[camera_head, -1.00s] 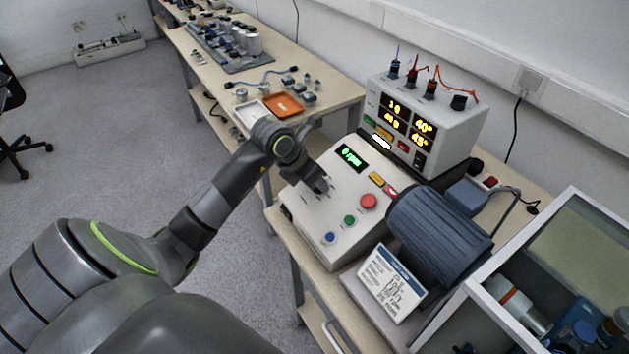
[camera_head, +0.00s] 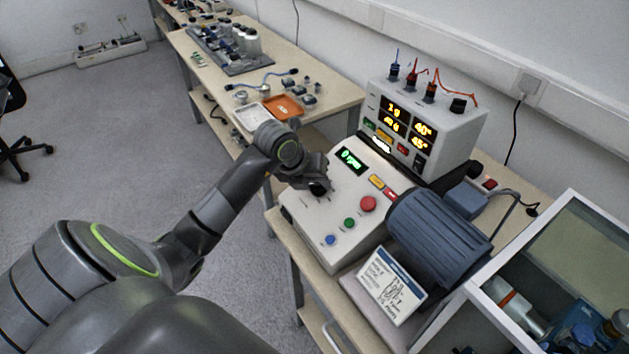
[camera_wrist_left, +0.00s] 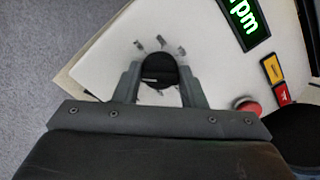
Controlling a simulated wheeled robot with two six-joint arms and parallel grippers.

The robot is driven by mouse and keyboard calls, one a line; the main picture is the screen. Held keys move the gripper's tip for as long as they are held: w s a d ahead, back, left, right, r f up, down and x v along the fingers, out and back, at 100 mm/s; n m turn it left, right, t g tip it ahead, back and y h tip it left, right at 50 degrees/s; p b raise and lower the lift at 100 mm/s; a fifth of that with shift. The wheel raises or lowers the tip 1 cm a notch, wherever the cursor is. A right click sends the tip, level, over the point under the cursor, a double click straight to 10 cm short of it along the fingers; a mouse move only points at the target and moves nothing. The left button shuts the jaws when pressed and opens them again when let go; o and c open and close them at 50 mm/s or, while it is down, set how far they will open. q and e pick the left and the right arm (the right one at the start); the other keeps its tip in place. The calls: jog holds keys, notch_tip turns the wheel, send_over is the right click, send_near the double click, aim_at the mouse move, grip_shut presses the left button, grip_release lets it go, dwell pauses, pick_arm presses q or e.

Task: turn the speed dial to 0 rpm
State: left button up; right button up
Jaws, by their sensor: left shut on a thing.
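The black speed dial (camera_head: 319,189) is on the sloped top of the white control box (camera_head: 312,215), just below the green display (camera_head: 351,160), which reads 0 rpm. In the left wrist view the dial (camera_wrist_left: 157,70) sits between the two fingers, with tick marks printed around it. My left gripper (camera_wrist_left: 159,76) is shut on the dial from above. In the head view the left gripper (camera_head: 317,184) partly hides the dial. My right gripper is not in view.
A red button (camera_head: 368,204), green button (camera_head: 349,223) and blue button (camera_head: 330,240) are on the same panel. A motor (camera_head: 440,235) stands close at the right, with a label card (camera_head: 391,285) in front. A meter box (camera_head: 425,125) stands behind.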

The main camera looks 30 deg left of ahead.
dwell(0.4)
pick_arm(q)
jog(key=o, duration=1)
jog(key=v, duration=1.7)
jog(key=shift+s+r+b, duration=0.15)
jog(key=shift+r+b, duration=0.05)
jog(key=shift+b, duration=0.2)
